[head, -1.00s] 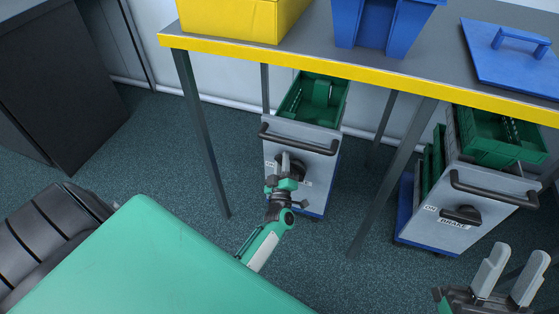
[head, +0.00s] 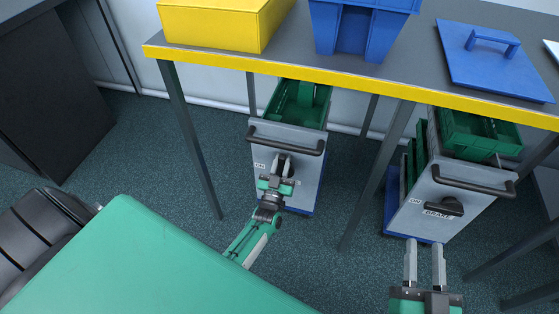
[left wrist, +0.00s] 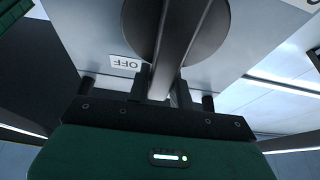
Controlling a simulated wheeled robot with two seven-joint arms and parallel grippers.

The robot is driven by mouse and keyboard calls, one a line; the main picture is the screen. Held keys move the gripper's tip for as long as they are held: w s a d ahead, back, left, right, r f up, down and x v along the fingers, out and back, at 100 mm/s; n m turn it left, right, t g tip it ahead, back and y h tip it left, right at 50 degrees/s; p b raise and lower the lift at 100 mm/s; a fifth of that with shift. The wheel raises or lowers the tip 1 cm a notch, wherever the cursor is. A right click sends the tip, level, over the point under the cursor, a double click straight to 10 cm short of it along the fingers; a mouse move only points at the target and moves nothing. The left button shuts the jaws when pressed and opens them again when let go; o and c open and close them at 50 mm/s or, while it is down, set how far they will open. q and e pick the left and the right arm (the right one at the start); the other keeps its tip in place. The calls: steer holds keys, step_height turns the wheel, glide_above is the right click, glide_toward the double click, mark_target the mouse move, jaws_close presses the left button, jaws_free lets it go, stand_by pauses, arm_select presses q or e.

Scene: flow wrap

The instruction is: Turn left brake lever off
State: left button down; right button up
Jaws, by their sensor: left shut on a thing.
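The left trolley (head: 263,190) stands under the table with a dark round brake lever (head: 289,160) on its grey front. My left gripper (head: 279,170) is at this lever, shut on its bar. In the left wrist view, the lever's round base and bar (left wrist: 178,45) show, with the bar's lower end between the fingers (left wrist: 168,88). An OFF label (left wrist: 126,63) is beside the lever there. An ON label (head: 259,165) is left of the lever in the head view. My right gripper (head: 425,262) is open and empty, in front of the right trolley.
The right trolley (head: 420,218) has a handle and its own brake lever (head: 445,207). The table (head: 290,67) with a yellow edge stands above both trolleys; its legs (head: 190,140) flank the left one. A yellow box and blue bin are on top.

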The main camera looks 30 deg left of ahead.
arm_select(q)
steer(key=shift+d+f+m, duration=0.1)
steer(key=shift+d+m, duration=0.05)
steer(key=shift+m, duration=0.25)
arm_select(e)
steer(key=shift+a+f, duration=0.1)
steer(key=shift+f, duration=0.25)
arm_select(q)
steer(key=c, duration=1.2)
jaws_free()
steer(key=shift+c, duration=0.2)
steer(key=shift+s+d+f, duration=0.1)
steer(key=shift+s+f, duration=0.05)
steer(key=shift+s, duration=0.3)
steer(key=p+v, duration=0.1)
steer(key=v, duration=1.1)
steer(key=shift+s, duration=0.4)
arm_select(e)
steer(key=f+g, duration=0.1)
steer(key=s+f+g, duration=0.1)
steer(key=f, duration=0.1)
steer(key=a+f+g, duration=0.1)
steer(key=shift+s+a+f+h, duration=0.1)
steer(key=shift+s+f+h, duration=0.2)
